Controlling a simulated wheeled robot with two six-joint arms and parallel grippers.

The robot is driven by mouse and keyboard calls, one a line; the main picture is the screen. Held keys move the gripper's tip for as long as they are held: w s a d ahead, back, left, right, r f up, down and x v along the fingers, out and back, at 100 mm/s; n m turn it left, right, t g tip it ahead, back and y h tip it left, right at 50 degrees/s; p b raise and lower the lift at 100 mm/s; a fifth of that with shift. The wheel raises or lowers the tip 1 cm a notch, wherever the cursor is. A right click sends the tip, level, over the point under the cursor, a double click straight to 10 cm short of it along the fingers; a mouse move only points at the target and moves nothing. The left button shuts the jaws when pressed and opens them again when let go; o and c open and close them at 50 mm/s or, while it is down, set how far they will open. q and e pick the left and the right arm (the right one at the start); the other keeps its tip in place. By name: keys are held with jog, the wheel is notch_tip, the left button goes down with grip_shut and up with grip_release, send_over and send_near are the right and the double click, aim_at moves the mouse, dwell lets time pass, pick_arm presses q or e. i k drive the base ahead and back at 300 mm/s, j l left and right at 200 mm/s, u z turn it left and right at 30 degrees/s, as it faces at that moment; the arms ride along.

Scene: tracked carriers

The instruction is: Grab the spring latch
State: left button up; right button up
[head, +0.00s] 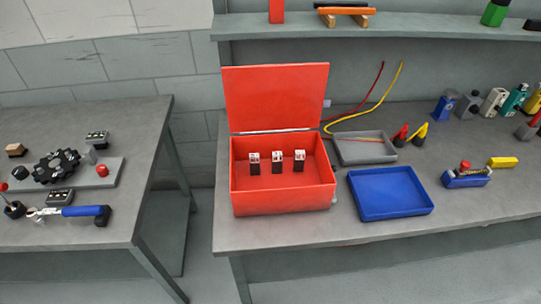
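A small blue block-like part with a coil spring along its top and a red knob (464,180) lies on the right workbench, to the right of the blue tray. It looks like the spring latch, though it is small in the picture. Nothing touches it from above. A yellow block (502,162) lies just behind it to the right. Neither of my grippers shows in the head view.
The right workbench (290,238) holds an open red box (282,199) with three small parts inside, a blue tray (390,214) and a grey tray (364,160). Several coloured blocks (494,101) stand at the back right. A gap separates the left table (130,150).

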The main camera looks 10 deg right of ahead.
aim_at(473, 178)
jog(key=z, duration=1.65)
jog(key=i+l+u, duration=0.1)
jog(key=u, duration=0.4)
jog(key=i+l+u, duration=0.1)
jog(key=u, duration=0.4)
jog(key=l+u, duration=0.3)
jog(key=u, duration=0.15)
jog(key=i+l+u, duration=0.15)
jog(key=l+u, duration=0.3)
jog(key=l, duration=0.8)
jog(key=k+l+u, duration=0.1)
jog(key=l+u, duration=0.3)
jog(key=l, duration=0.85)
